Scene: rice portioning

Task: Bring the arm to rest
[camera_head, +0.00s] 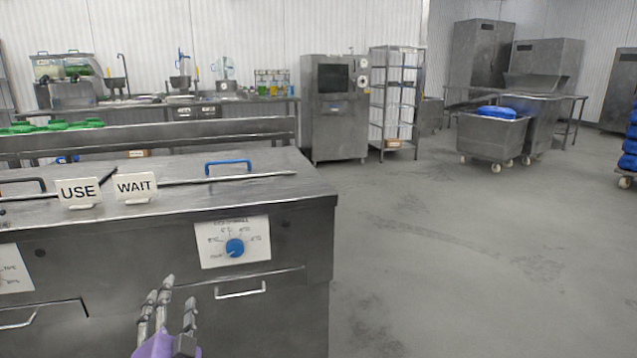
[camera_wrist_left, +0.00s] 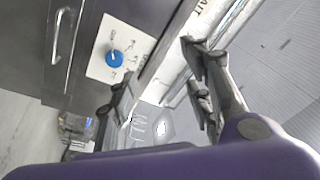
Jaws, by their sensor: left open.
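My left gripper (camera_head: 168,292) shows at the bottom of the head view, with grey fingers pointing up and a purple body. It stands in front of the steel counter unit (camera_head: 290,310). In the left wrist view the gripper (camera_wrist_left: 165,75) has its fingers spread apart with nothing between them. The blue dial (camera_head: 235,247) on its white plate is apart from the fingers, up and to the right of them in the head view. The dial also shows in the left wrist view (camera_wrist_left: 114,58). My right gripper is not in view.
USE (camera_head: 78,192) and WAIT (camera_head: 137,187) signs stand on the counter top near a blue handle (camera_head: 228,164). A drawer handle (camera_head: 240,292) sits below the dial. A cart (camera_head: 492,135) with a blue load stands at the back right.

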